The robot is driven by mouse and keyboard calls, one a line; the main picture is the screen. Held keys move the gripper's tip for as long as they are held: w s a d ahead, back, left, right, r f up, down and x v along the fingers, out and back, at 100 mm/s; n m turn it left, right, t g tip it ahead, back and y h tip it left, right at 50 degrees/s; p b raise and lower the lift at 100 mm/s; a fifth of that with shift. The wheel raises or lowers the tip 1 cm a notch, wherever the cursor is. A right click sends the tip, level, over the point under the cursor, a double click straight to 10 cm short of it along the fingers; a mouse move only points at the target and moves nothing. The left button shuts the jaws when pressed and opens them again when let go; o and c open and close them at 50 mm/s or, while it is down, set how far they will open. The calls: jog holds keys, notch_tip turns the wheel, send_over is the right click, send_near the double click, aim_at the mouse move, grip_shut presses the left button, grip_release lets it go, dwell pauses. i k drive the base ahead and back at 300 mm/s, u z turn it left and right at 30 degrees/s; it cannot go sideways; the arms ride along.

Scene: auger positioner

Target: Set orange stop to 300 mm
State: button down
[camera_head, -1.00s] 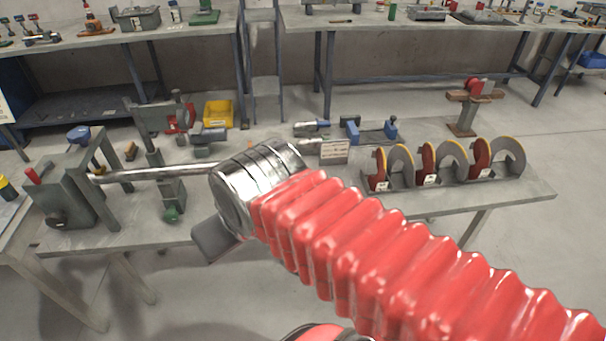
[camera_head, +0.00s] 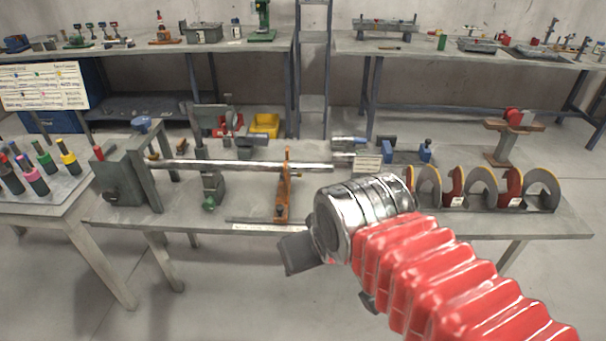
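The orange stop (camera_head: 284,190) stands upright on the bench, right of the middle of a long steel rod. It reaches from a low strip up past the rod (camera_head: 245,166). A flat scale strip with a pale label (camera_head: 268,226) lies at the bench's front edge by its foot; its markings are too small to read. My gripper (camera_head: 297,253) shows only as a dark grey block beyond the silver wrist, below and just right of the stop and apart from it in the picture. Its fingertips are hidden, so its opening cannot be told.
A grey-green box (camera_head: 124,178) with a red knob holds the rod's left end. A green-footed clamp stand (camera_head: 211,188) is left of the stop. Auger flights (camera_head: 481,187) fill the bench's right side. A side table (camera_head: 62,190) with coloured-top tools stands left. Bare floor lies in front.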

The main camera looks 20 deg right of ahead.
aim_at(282, 206)
jog(key=u, duration=0.15)
jog(key=i, duration=1.2)
jog(key=z, duration=0.75)
jog(key=i, duration=0.4)
jog(key=z, duration=0.15)
jog(key=k, duration=1.35)
jog(key=z, duration=0.05)
